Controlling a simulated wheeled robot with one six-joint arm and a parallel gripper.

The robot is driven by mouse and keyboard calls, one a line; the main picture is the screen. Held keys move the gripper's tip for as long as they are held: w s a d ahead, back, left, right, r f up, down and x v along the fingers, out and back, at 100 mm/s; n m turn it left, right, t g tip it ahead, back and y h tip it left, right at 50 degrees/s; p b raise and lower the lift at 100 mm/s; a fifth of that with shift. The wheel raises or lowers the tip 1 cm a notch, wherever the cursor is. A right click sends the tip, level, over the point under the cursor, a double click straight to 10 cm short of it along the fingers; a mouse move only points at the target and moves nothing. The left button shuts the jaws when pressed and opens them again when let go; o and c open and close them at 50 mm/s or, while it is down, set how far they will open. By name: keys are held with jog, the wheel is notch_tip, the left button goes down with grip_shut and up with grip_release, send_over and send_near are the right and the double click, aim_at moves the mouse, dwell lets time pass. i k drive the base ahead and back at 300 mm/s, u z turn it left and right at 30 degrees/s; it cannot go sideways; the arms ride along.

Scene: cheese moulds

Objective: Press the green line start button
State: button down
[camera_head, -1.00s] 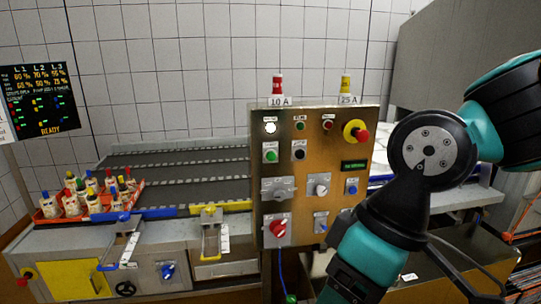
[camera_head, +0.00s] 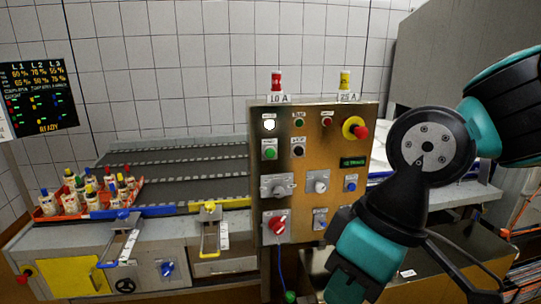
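The green push button (camera_head: 270,153) sits at the left of the upright brass-coloured control panel (camera_head: 312,245), below a lit white lamp (camera_head: 269,124). A black button (camera_head: 298,151) is right beside it. Nothing covers the green button. My teal and black arm reaches in from the right and crosses in front of the panel's lower right corner. My gripper is not in view.
The panel also holds a yellow-collared red emergency button (camera_head: 355,130), a blue button (camera_head: 350,184) and a red rotary switch (camera_head: 277,226). A conveyor (camera_head: 190,185) and a red crate (camera_head: 48,213) of bottles are to the left. A display (camera_head: 38,98) hangs on the wall.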

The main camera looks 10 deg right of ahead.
aim_at(269, 153)
jog(key=z, duration=0.6)
jog(key=k, duration=0.65)
jog(key=z, duration=0.8)
jog(key=i, duration=1.05)
jog(key=u, duration=1)
jog(key=i, duration=0.35)
jog(key=u, duration=0.35)
